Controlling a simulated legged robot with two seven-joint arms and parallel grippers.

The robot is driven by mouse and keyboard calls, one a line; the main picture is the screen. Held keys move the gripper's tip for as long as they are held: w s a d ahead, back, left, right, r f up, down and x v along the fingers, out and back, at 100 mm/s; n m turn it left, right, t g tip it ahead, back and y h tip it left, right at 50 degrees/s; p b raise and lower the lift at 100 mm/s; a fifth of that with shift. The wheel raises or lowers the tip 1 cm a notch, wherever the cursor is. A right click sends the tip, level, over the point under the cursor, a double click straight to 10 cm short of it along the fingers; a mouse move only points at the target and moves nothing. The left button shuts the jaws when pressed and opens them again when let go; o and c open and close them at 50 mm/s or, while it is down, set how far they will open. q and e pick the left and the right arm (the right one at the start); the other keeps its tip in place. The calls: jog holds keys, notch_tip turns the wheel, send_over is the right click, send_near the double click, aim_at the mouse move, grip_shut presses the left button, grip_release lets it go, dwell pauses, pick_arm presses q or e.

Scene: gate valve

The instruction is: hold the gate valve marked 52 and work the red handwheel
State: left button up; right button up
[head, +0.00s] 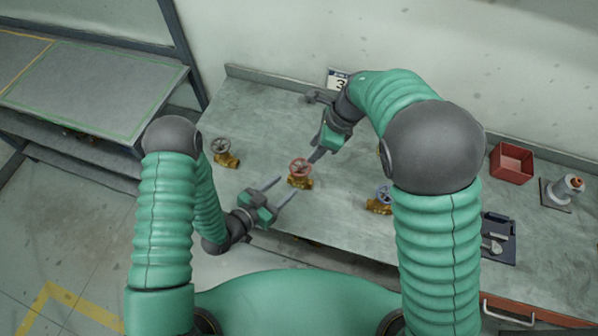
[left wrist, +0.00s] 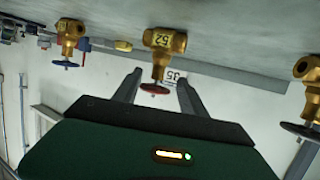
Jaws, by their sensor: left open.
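The brass gate valve (head: 300,183) with a red handwheel (head: 301,167) stands on the workbench. In the left wrist view the picture is inverted, and the valve body marked 52 (left wrist: 163,41) shows with the red handwheel (left wrist: 155,89) below it. My left gripper (head: 287,187) is open at the near-left side of the valve. Its two fingers (left wrist: 157,88) appear on either side of the handwheel in the left wrist view, not visibly gripping. My right gripper (head: 315,156) is just beyond and right of the handwheel, fingers pointing down toward it. Its jaw opening is not clear.
A valve with a dark handwheel (head: 221,146) stands to the left and one with a blue handwheel (head: 384,193) to the right. A red bin (head: 511,162), a grey fixture (head: 560,190) and a dark tray (head: 497,240) are farther right. A number sign (head: 338,79) is behind.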

aim_at(306, 169)
pick_arm(q)
jog(key=x, duration=1.1)
jog(key=shift+w+d, duration=0.15)
jog(key=shift+w, duration=0.05)
grip_shut()
dwell(0.6)
